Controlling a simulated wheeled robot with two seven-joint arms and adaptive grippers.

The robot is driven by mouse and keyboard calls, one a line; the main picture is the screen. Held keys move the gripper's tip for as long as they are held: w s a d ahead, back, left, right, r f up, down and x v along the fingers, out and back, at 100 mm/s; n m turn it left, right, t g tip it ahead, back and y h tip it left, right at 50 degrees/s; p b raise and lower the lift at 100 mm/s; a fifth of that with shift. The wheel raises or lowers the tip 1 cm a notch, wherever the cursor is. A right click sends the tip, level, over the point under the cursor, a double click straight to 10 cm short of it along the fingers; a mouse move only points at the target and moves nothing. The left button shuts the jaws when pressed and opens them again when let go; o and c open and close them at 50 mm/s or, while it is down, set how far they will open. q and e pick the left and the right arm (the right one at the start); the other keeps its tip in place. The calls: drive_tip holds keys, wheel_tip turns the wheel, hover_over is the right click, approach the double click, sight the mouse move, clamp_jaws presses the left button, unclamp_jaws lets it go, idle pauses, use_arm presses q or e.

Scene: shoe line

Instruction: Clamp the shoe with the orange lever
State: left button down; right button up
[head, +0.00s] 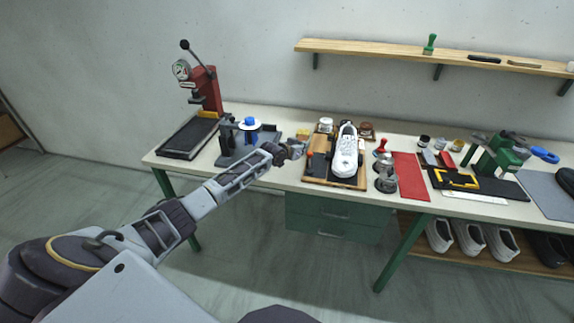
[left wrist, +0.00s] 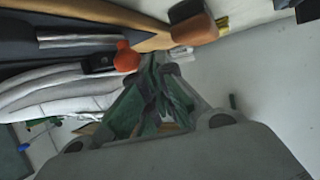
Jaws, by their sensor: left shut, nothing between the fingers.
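The white shoe (head: 345,150) sits on a wooden board (head: 333,181) with a dark top, near the table's front edge. The orange lever knob (head: 310,155) is at the board's left side. In the left wrist view the orange knob (left wrist: 126,57) shows close up, with the white shoe (left wrist: 60,90) beside it. My left gripper (head: 299,148) is just left of the board. Its fingertips (left wrist: 162,62) are shut and empty, close beside the knob; I cannot tell whether they touch it. My right gripper is not in view.
A red press (head: 207,88) and a grey fixture with a blue knob (head: 248,124) stand to the left. Metal pieces (head: 386,181), a red mat (head: 411,176) and a green clamp (head: 497,158) are to the right. Small jars stand behind the board.

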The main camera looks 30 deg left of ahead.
use_arm(q)
drive_tip(key=shift+w+d, duration=0.15)
drive_tip(key=shift+s, duration=0.2)
idle(0.6)
drive_tip(key=v, duration=1.1)
drive_tip(key=shift+s+r, duration=0.2)
drive_tip(key=shift+s, duration=0.05)
idle(0.4)
idle(0.5)
